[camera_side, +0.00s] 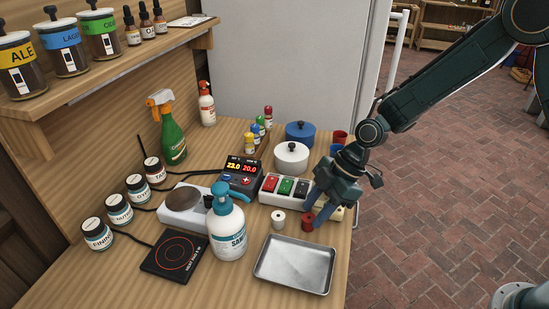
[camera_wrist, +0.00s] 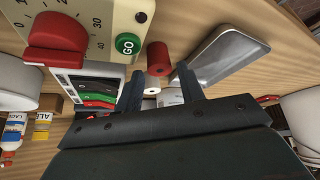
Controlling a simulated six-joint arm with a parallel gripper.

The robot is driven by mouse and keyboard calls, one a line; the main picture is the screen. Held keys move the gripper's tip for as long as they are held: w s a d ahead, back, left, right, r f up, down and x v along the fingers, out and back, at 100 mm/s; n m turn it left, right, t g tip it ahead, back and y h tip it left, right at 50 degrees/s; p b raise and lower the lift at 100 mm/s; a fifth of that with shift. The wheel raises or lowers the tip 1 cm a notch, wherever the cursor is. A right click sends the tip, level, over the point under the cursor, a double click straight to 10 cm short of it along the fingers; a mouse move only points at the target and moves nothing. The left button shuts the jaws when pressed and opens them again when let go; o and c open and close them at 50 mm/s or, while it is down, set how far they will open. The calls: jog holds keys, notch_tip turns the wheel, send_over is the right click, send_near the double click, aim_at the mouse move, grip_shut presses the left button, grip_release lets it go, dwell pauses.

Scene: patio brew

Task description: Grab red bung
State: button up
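The red bung (camera_side: 307,222) is a small red cylinder on the wooden counter, in front of my gripper in the side view. It also shows in the wrist view (camera_wrist: 158,56), just past the fingertips and within the gap between them. My gripper (camera_side: 316,212) points down close over it, partly hiding the counter behind. In the wrist view the two dark fingers (camera_wrist: 160,78) stand apart with a wide gap. No contact with the bung is visible there. A white bung (camera_side: 278,220) stands just left of the red one, and shows lower in the wrist view (camera_wrist: 152,85).
A metal tray (camera_side: 294,264) lies in front of the bungs. A cream timer with a red knob and GO button (camera_wrist: 127,44) is close by. A switch box (camera_side: 270,185) and white lidded pot (camera_side: 291,159) stand behind. A pump bottle (camera_side: 227,230) stands to the left.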

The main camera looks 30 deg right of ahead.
aim_at(309, 217)
jog(key=shift+x, duration=1.6)
jog(key=c, duration=0.7)
jog(key=shift+c, duration=0.2)
jog(key=shift+r, duration=0.15)
notch_tip(309, 217, up, 20)
